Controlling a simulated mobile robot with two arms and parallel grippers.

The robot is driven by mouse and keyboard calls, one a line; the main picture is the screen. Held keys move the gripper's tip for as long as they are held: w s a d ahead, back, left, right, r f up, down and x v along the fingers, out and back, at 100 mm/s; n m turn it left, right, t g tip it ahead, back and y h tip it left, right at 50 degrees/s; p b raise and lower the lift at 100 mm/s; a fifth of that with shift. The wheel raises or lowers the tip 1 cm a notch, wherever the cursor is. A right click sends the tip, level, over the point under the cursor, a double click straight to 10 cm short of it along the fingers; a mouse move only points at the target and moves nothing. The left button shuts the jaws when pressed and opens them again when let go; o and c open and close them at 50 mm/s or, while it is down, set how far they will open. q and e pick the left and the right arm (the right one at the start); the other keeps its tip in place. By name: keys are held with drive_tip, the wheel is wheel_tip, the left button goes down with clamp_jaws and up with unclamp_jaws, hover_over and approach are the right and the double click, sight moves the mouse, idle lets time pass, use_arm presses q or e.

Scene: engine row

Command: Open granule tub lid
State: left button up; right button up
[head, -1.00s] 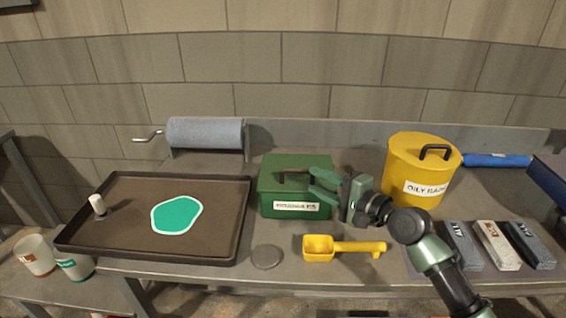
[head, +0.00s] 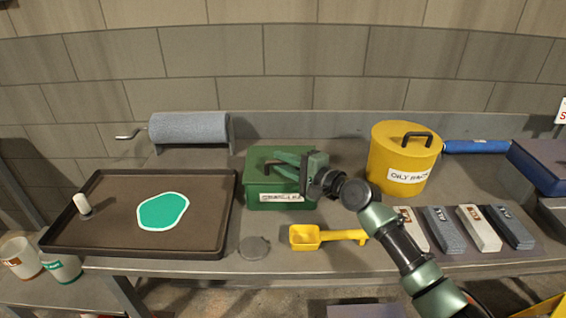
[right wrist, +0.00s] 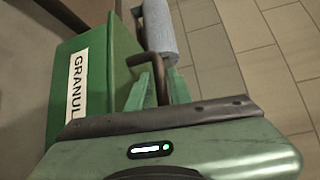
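The green granule tub (head: 280,205) stands on the bench with its lid (head: 262,157) on and a dark bar handle (head: 272,165) on top. Its white label shows at the front. In the right wrist view the tub (right wrist: 115,75) is at the left, and the brown handle (right wrist: 154,68) runs between the fingers. My right gripper (head: 281,165) is over the lid at the handle. Its two green fingers are spread (right wrist: 158,85), one on each side of the handle; I cannot tell whether they touch it. My left gripper is not in view.
A yellow oily rags can (head: 402,155) stands right of the tub. A yellow scoop (head: 310,237) and a grey disc (head: 254,248) lie in front. A dark tray (head: 110,240) is at the left, a blue-grey roll (head: 188,128) behind. Several labelled blocks (head: 478,228) lie at the right.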

clamp_jaws()
drive_tip(key=shift+f, duration=0.1)
idle(1.0)
